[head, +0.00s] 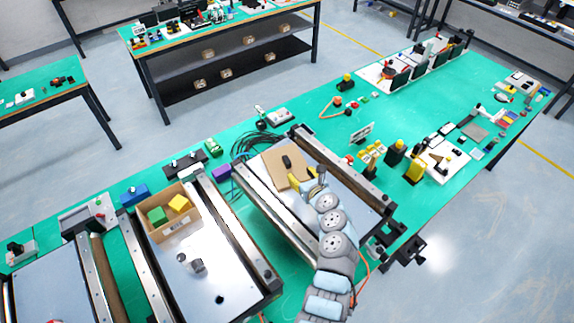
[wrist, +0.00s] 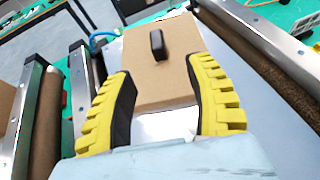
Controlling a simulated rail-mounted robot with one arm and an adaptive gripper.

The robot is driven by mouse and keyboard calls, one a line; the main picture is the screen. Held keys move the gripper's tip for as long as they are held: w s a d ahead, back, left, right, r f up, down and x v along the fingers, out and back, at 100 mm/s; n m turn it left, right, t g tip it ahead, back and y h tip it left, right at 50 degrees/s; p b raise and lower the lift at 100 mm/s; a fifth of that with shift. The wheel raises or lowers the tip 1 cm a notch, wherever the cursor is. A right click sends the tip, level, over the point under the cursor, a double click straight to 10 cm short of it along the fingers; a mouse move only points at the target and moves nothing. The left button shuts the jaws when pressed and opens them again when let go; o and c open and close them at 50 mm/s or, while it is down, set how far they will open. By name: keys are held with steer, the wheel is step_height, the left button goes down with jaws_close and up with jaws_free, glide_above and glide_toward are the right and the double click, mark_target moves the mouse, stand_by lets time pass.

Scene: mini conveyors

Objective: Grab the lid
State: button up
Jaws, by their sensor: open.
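The lid is a flat tan square with a black handle. In the head view the lid (head: 277,169) lies on the right conveyor, and its handle (head: 287,161) stands up from it. In the wrist view the lid (wrist: 168,84) lies ahead of and between the fingers, with the handle (wrist: 158,44) beyond the fingertips. My gripper (wrist: 165,62) is open, with yellow and black fingers apart on either side of the lid's near part. In the head view my gripper (head: 302,180) is at the lid's right side, partly hidden by the arm. I cannot tell whether the fingers touch the lid.
An open cardboard box (head: 172,228) with green and yellow cubes stands on the left conveyor (head: 205,275). Metal rails (head: 340,168) border the right conveyor. Dark cables (head: 255,142) lie behind it. Small parts and tools cover the green table to the right.

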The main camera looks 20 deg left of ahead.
mark_target(290, 162)
steer(key=shift+x, duration=0.8)
steer(key=shift+w+a+f+b, duration=0.3)
steer(key=shift+w+a+f, duration=0.1)
steer(key=shift+w, duration=0.1)
steer(key=shift+b+x, duration=0.7)
steer(key=shift+x, duration=0.9)
steer(key=shift+w+a, duration=0.25)
steer(key=shift+a, duration=0.05)
steer(key=shift+a+f, duration=0.1)
